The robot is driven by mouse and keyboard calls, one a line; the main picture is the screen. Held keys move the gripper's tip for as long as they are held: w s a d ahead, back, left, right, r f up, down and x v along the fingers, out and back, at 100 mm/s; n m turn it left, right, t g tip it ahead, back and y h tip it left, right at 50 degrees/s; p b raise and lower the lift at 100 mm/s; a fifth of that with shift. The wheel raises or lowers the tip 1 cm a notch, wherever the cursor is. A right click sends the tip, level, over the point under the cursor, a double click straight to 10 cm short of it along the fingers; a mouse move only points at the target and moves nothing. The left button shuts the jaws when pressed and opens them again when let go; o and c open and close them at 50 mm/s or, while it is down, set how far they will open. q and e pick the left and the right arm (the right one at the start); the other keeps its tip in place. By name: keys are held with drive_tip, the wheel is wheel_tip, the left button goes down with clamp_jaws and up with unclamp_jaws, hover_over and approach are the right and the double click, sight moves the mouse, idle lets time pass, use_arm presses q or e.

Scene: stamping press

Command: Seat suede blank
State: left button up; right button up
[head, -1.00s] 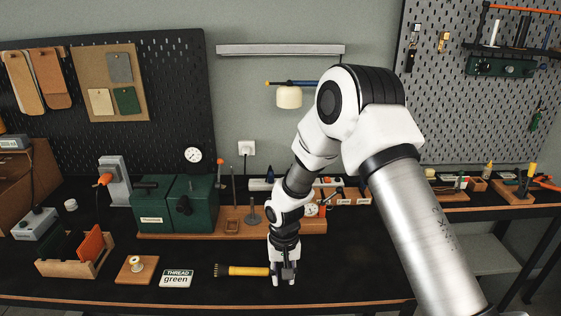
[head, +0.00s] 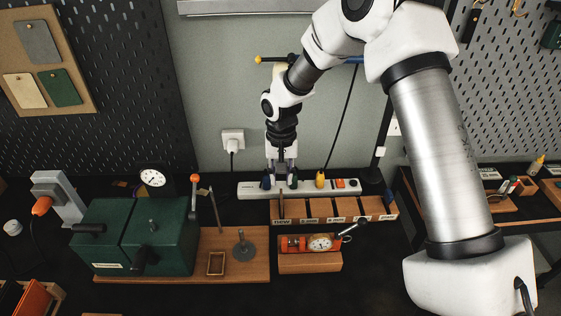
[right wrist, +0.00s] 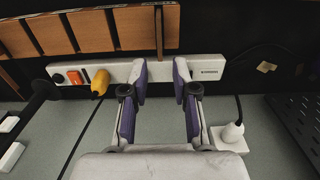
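My right gripper (head: 281,180) points down over the white power strip, behind the left end of a labelled wooden slot rack (head: 345,211). In the right wrist view its purple-padded fingers (right wrist: 160,75) are open with nothing gripped between them. A thin dark brown piece (head: 281,205) stands upright in the rack's leftmost slot, just in front of the gripper; it also shows in the right wrist view (right wrist: 159,32). I cannot tell whether it is the suede blank. The green press (head: 155,225) stands on a wooden base (head: 240,240) to the left. My left gripper is out of view.
The power strip (head: 250,189) carries a yellow plug (head: 320,180) and an orange switch. A dial gauge in a wooden holder (head: 310,265) sits before the rack. A small wooden frame (head: 216,263) and a metal post (head: 243,250) stand on the press base.

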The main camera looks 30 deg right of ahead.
sight(281, 196)
drive_tip(key=shift+s+a+f+b, duration=0.55)
drive_tip(key=shift+s+f+b, duration=0.25)
drive_tip(key=shift+b, duration=0.15)
drive_tip(key=f+b, duration=0.1)
drive_tip(key=f, duration=0.1)
drive_tip(key=w+f+b, duration=0.1)
drive_tip(key=f+b, duration=0.1)
drive_tip(key=d+f+b, duration=0.1)
drive_tip(key=f, duration=0.1)
drive_tip(key=shift+w+f+b, duration=0.15)
drive_tip(key=shift+b, duration=0.2)
drive_tip(key=shift+s+a+r, duration=0.25)
drive_tip(key=shift+s+r, duration=0.05)
drive_tip(key=shift+r, duration=0.15)
clamp_jaws()
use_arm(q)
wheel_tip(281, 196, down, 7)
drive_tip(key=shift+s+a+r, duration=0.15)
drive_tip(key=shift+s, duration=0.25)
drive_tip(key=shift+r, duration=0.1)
use_arm(e)
drive_tip(key=shift+w+d, duration=0.1)
